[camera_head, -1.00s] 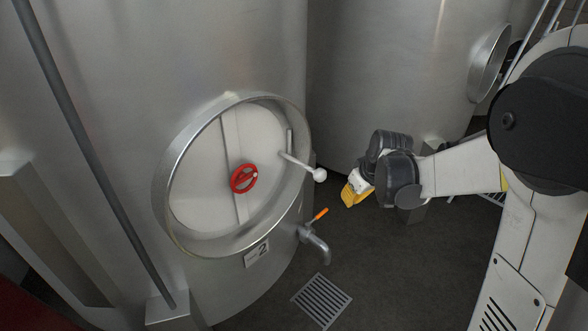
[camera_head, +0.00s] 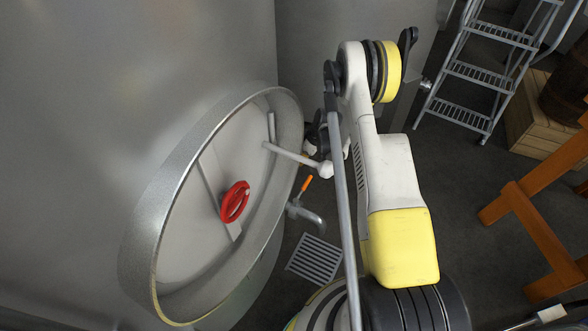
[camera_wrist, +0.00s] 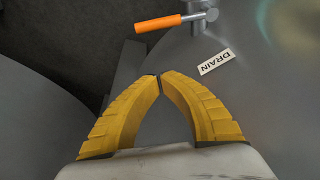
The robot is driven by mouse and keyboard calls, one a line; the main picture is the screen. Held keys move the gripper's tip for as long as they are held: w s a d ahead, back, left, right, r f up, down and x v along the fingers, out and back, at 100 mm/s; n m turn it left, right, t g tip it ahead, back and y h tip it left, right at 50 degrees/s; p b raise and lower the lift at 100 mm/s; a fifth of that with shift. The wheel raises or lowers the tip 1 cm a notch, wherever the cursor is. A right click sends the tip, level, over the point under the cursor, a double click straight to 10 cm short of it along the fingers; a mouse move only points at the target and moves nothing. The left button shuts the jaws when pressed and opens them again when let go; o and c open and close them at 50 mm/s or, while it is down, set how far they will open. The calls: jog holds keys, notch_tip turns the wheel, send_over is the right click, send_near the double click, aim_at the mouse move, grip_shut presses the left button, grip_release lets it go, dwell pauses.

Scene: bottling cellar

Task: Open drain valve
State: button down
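In the wrist view the orange lever (camera_wrist: 163,23) lies nearly level at the top, joined to a grey valve body (camera_wrist: 203,12). My gripper (camera_wrist: 160,76) has yellow ribbed fingers whose tips meet, with nothing between them. The lever is ahead of the fingertips, apart from them. In the head view my arm hides the fingers.
The round tank door (camera_head: 215,215) has a red handwheel (camera_head: 235,201) and a white-knobbed lever (camera_head: 297,158) sticking out near my arm. A floor grate (camera_head: 315,259) lies below. A step ladder (camera_head: 490,75) and orange wooden frame (camera_head: 540,225) stand right.

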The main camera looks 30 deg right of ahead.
aim_at(303, 188)
jog(key=shift+s, duration=0.15)
jog(key=b+x, duration=0.5)
jog(key=x, duration=0.6)
jog(key=shift+s+d+r+b, duration=0.1)
jog(key=shift+s+d+b, duration=0.15)
jog(key=shift+s+d, duration=0.5)
jog(key=shift+s+d+r+b, duration=0.15)
jog(key=shift+s+d, duration=0.3)
jog(key=shift+s, duration=0.45)
jog(key=shift+d+f, duration=0.1)
